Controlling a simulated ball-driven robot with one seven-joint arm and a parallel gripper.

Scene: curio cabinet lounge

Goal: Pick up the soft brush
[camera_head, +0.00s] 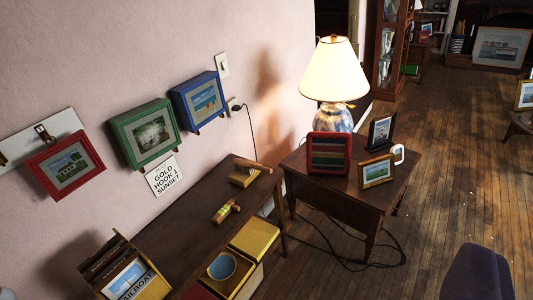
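I cannot pick out the soft brush for sure. Two small items lie on the long dark wooden table against the wall. One is a tan wooden piece (246,175) with a bar across it, near the table's far end. The other is a smaller yellow and green piece (224,212) with a wooden bar, nearer the middle. Bristles are too small to make out on either. My gripper is not in view.
The long table (190,232) also holds a rack of frames (118,270) at its near end. Yellow boxes (254,237) sit below its front edge. A side table (345,190) bears a lit lamp (334,72) and frames. A dark chair (478,275) stands lower right; floor between is open except cables.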

